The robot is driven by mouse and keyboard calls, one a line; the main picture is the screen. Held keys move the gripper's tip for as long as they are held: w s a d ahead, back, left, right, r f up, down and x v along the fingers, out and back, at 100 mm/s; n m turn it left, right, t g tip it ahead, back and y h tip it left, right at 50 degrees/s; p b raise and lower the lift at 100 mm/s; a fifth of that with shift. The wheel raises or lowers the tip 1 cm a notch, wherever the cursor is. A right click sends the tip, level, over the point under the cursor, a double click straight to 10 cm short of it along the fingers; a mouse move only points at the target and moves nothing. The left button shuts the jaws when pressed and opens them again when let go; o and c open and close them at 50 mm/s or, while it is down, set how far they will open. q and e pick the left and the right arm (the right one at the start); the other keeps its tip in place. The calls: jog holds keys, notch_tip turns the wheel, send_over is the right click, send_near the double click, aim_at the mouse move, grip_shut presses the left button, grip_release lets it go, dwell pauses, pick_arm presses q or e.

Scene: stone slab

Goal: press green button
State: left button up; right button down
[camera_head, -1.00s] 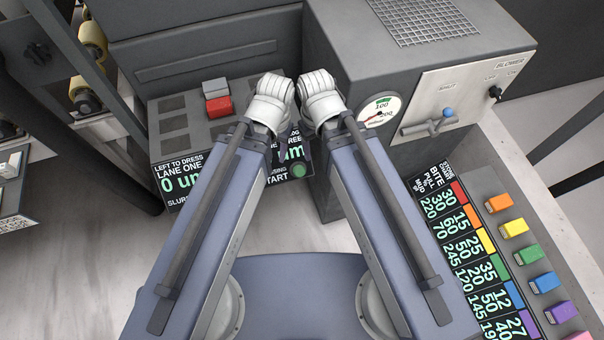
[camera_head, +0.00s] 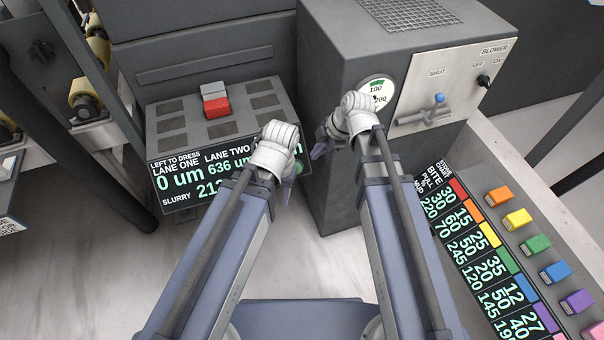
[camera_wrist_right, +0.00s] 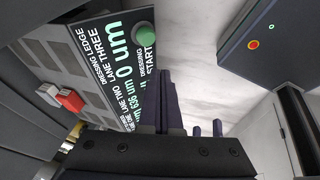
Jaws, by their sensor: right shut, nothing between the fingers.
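The green button (camera_wrist_right: 145,36) is round and sits beside the words DRESSING START on the black display panel (camera_wrist_right: 108,62) in the right wrist view. In the head view the green button (camera_head: 299,167) is partly hidden behind my left gripper. My right gripper (camera_head: 317,152) points left beside the panel's right end, apart from the button. Its purple fingers (camera_wrist_right: 163,78) are shut and empty. My left gripper (camera_head: 287,193) hangs in front of the panel's right part, covering some text; whether its fingers are open is unclear.
A grey machine with a gauge (camera_head: 376,92) and blue-tipped lever (camera_head: 439,98) stands close at right. A red block (camera_head: 217,107) is on the ledge. Coloured blocks (camera_head: 537,243) line a right shelf.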

jog(key=shift+f, duration=0.1)
dwell(0.4)
jog(key=b, duration=1.2)
send_near(301, 165)
jog(key=s+a+f, duration=0.1)
jog(key=a+f, duration=0.3)
jog(key=f, duration=0.2)
jog(key=shift+w+d+f, duration=0.1)
jog(key=shift+w+f, duration=0.05)
jog(key=shift+w, duration=0.05)
